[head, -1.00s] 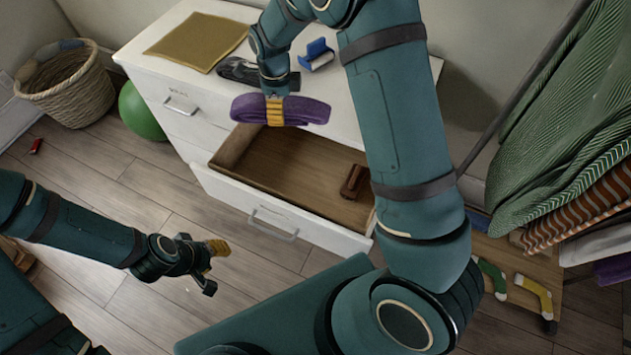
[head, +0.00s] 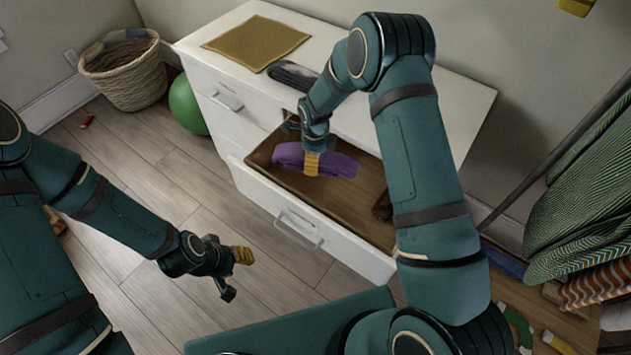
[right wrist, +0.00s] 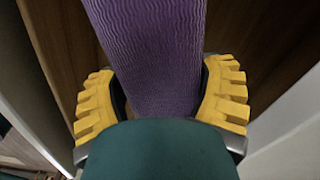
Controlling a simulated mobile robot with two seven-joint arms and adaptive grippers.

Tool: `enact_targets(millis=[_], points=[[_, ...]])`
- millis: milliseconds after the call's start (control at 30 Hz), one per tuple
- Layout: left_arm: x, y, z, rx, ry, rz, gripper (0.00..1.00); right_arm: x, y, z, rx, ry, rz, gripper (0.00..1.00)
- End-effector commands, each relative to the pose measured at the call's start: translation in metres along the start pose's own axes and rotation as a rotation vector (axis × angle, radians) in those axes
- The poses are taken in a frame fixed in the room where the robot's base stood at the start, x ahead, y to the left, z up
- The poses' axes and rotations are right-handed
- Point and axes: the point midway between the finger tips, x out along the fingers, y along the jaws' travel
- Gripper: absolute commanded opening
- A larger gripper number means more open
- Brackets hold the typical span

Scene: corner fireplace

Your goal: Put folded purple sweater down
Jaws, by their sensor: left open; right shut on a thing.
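The folded purple sweater (head: 337,165) is in my right gripper (head: 312,163), inside the outline of the open wooden drawer (head: 352,203). In the right wrist view the ribbed purple cloth (right wrist: 155,55) passes between the yellow fingers, with brown wood behind it. I cannot tell whether the sweater touches the drawer floor. My left gripper (head: 232,270) is open and empty over the wood floor, left of the drawer front.
The drawer belongs to a white dresser (head: 455,110) with a mustard cloth (head: 256,42) and a dark item (head: 292,77) on top. A brown object (head: 381,208) lies at the drawer's right end. A green ball (head: 187,106) and wicker basket (head: 125,72) stand left. Hanging clothes (head: 585,205) are at right.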

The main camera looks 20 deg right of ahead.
Motion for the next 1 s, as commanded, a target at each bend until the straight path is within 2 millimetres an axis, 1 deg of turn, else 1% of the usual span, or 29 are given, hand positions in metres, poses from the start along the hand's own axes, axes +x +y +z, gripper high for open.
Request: enact_targets(millis=[33, 100, 200, 300, 533, 700, 800, 1000], points=[[0.004, -0.001, 0.0, 0.0, 0.002, 0.0, 0.41, 0.015, 0.0, 0.0, -0.001, 0.001, 0.002, 0.29], [0.006, -0.002, -0.001, 0.0, 0.003, 0.0, 0.41, 0.031, 0.0, 0.0, 0.001, 0.0, 0.002, 0.29], [0.009, -0.004, -0.001, 0.001, 0.005, 0.0, 0.41, 0.05, 0.0, 0.0, 0.0, 0.0, 0.001, 0.29], [0.011, -0.004, -0.001, 0.001, 0.006, 0.0, 0.41, 0.062, 0.0, 0.0, 0.0, -0.001, 0.0, 0.29], [0.013, -0.005, -0.002, 0.001, 0.007, 0.0, 0.41, 0.076, 0.0, 0.0, -0.001, 0.0, -0.001, 0.29], [0.018, -0.007, -0.002, 0.001, 0.01, -0.001, 0.41, 0.101, 0.0, 0.0, -0.001, 0.0, 0.001, 0.29], [0.02, -0.007, -0.003, 0.001, 0.011, -0.001, 0.41, 0.11, 0.0, 0.001, 0.0, -0.001, -0.001, 0.29], [0.019, -0.007, -0.003, 0.001, 0.011, -0.001, 0.41, 0.11, -0.001, 0.001, -0.001, -0.001, -0.002, 0.29]])
